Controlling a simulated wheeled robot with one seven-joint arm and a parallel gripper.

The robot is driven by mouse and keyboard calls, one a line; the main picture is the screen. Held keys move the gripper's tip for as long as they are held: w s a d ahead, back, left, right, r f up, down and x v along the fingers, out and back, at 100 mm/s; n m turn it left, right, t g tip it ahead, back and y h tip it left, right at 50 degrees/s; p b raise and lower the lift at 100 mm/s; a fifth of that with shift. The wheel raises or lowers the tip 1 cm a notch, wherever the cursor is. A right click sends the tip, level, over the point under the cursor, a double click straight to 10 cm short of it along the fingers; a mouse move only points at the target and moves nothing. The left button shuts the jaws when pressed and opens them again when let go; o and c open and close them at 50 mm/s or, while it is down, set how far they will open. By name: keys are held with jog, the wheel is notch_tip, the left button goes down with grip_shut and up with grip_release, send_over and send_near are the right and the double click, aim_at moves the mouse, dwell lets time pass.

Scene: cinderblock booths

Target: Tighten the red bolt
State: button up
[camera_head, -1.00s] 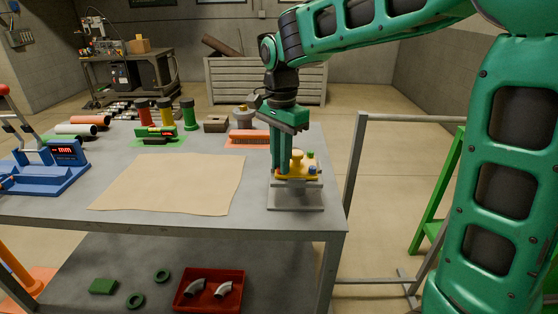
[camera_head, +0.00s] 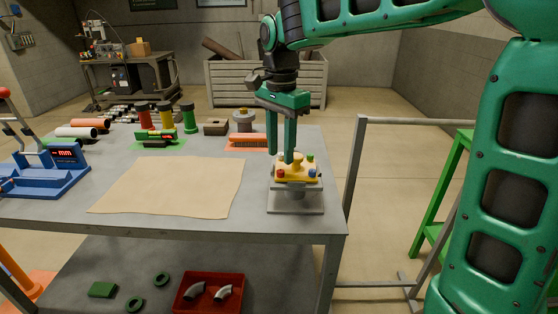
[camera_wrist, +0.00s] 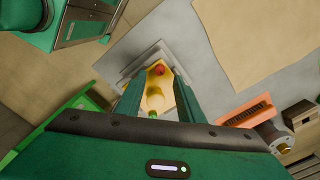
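The red bolt (camera_head: 281,174) sits at the front left corner of a yellow plate (camera_head: 297,169) on a grey stand (camera_head: 296,202). A blue bolt (camera_head: 313,172) and a green bolt (camera_head: 310,158) are on the same plate. My gripper (camera_head: 280,158) is above the plate's left side, its fingers apart and empty. In the wrist view, the red bolt (camera_wrist: 159,70) shows between the two fingertips (camera_wrist: 159,76) in the picture. Their tips appear above it, not closed on it. The yellow plate (camera_wrist: 156,91) is partly hidden by the fingers.
A tan sheet (camera_head: 170,184) lies on the table left of the stand. A blue measuring device (camera_head: 45,172) is at the left. The table's right edge is close to the stand.

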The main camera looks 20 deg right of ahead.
aim_at(281, 170)
notch_tip(281, 170, up, 6)
jog(key=shift+r, duration=0.25)
jog(key=shift+d, duration=0.1)
jog(key=s+d+f+n, duration=0.2)
jog(key=s+d+f, duration=0.2)
jog(key=s+d, duration=0.4)
jog(key=s+d+f+n, duration=0.1)
jog(key=s+d+f, duration=0.3)
jog(key=s+d, duration=0.45)
jog(key=s+d+f+n, duration=0.3)
jog(key=s+d+f, duration=0.2)
jog(key=s+f, duration=0.4)
jog(key=s, duration=0.3)
jog(key=shift+s+d+f, duration=0.15)
jog(key=shift+s+d, duration=0.1)
jog(key=shift+d, duration=0.15)
